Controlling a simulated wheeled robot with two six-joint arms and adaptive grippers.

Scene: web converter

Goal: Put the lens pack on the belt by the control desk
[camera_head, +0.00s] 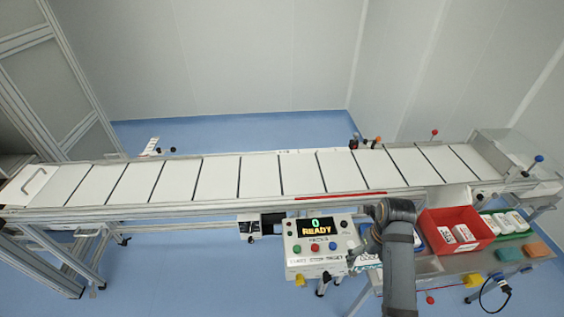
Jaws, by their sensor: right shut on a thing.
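My right gripper (364,250) is beside the right edge of the control desk (317,246), low in front of the belt. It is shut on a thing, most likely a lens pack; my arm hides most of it. A white patterned patch shows just below the fingers, and I cannot tell whether it is the held pack. The belt (261,176) runs across the view as white panels with dark gaps and looks empty. The desk display reads 0 and READY. My left gripper is not in view.
A red bin (482,231) with white packs stands right of my arm on a grey table. A green tray (520,235) with white packs is beside it. Orange (538,249) and green (508,254) blocks lie in front. A red strip (340,195) marks the belt's front edge.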

